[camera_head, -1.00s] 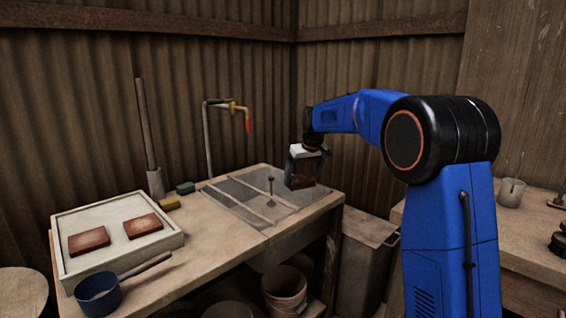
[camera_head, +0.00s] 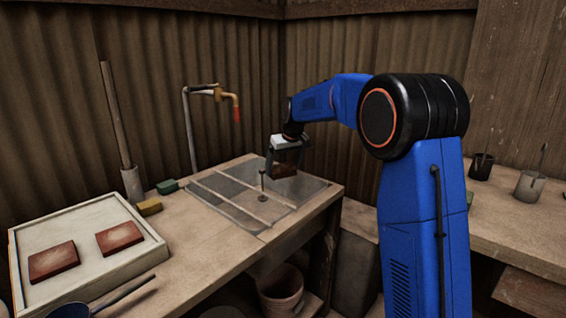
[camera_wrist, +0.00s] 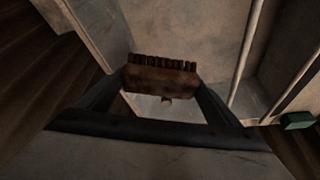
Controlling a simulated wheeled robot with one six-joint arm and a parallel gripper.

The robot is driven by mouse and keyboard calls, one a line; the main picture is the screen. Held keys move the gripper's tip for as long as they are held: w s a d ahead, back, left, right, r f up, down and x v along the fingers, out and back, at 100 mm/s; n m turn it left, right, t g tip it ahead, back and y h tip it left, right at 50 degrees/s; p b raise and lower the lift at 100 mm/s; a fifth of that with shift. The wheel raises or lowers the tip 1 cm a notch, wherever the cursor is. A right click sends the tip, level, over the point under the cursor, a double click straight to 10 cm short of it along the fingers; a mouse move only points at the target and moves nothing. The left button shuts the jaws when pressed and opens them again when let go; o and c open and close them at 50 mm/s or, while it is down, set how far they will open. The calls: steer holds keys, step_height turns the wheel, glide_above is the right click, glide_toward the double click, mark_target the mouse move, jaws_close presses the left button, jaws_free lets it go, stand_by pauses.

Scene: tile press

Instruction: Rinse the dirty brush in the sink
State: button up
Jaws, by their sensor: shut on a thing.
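My gripper (camera_head: 285,158) is shut on the brush and holds it over the right back part of the sink. The brush (camera_wrist: 160,80) is a brown block with a row of dark bristles, held between the two dark fingers in the wrist view. In the head view the brush (camera_head: 286,165) is small and partly hidden by the fingers. The sink (camera_head: 215,193) is a grey basin set in the wooden bench, with two thin bars across it and an upright rod in it. A tap (camera_head: 228,95) with an orange handle stands behind the sink.
A pale tray (camera_head: 95,277) with two red tiles stands at left on the bench. A yellow sponge (camera_head: 149,207) and a green block (camera_head: 167,186) lie left of the sink. A blue pan (camera_head: 75,311) is at the front. A bucket (camera_head: 281,292) sits below.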

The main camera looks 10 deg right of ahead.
steer(key=shift+f, duration=9.35)
steer(key=shift+s+f, duration=0.2)
steer(key=shift+f, duration=0.5)
steer(key=shift+d+f, duration=0.1)
steer(key=shift+d, duration=0.05)
steer(key=shift+d+r, duration=0.2)
steer(key=shift+r, duration=1.3)
steer(key=shift+w+a+r, duration=0.1)
steer(key=shift+a+r, duration=0.1)
steer(key=shift+r, duration=4.4)
steer(key=shift+w+a+r, duration=0.1)
steer(key=shift+a+r, duration=0.05)
steer(key=shift+r, duration=4.45)
